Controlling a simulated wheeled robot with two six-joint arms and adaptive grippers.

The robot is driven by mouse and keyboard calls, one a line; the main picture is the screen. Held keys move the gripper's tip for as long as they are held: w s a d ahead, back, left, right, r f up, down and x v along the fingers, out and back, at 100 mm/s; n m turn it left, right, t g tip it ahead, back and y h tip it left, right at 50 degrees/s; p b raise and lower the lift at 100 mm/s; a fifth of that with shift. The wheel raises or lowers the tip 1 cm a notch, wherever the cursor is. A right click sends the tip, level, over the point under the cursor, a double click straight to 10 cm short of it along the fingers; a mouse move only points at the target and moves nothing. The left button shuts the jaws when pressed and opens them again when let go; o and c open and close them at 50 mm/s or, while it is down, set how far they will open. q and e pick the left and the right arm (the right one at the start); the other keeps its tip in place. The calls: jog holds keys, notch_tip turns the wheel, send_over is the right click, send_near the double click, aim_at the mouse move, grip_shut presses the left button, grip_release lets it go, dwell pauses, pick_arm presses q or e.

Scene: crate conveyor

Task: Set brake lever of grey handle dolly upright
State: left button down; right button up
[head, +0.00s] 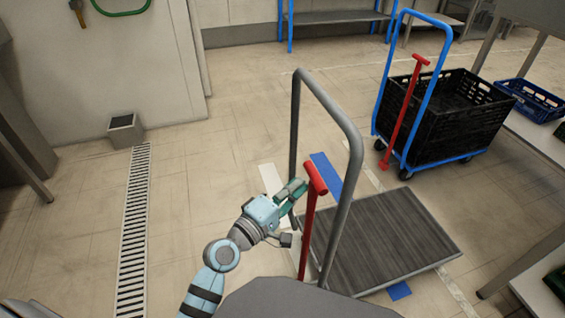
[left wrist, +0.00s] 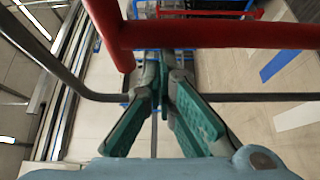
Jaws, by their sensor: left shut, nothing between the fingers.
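The grey handle dolly has a tall grey hoop handle (head: 355,150) and a flat, empty ribbed platform (head: 385,240). Its red brake lever (head: 309,225) has a T-shaped top and stands close to upright beside the hoop; I cannot tell its exact tilt. My left gripper (head: 298,188) is beside the lever's top, with teal fingers closed and nothing between them. In the left wrist view the red crossbar of the lever (left wrist: 220,35) crosses close to the camera, near the closed fingertips (left wrist: 163,75). I cannot tell whether they touch. My right gripper is not in view.
A blue handle dolly (head: 432,80) with its own red lever (head: 402,115) carries a black crate (head: 455,110) at the back right. A blue crate (head: 533,99) sits on a side table. A floor drain (head: 134,230) runs at left. Floor left of the dolly is clear.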

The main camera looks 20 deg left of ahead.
pick_arm(q)
jog(key=shift+s+d+f, duration=0.1)
jog(key=shift+d+f, duration=0.1)
jog(key=shift+f, duration=0.1)
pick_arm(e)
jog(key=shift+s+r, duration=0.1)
pick_arm(q)
jog(key=shift+f, duration=0.1)
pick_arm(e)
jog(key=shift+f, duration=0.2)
pick_arm(q)
jog(key=s+a, duration=0.6)
jog(key=a, duration=0.1)
jog(key=shift+s+r+b, duration=0.15)
jog(key=shift+r+b, duration=0.2)
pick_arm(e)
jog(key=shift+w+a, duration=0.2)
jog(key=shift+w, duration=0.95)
pick_arm(q)
jog(key=shift+a, duration=0.1)
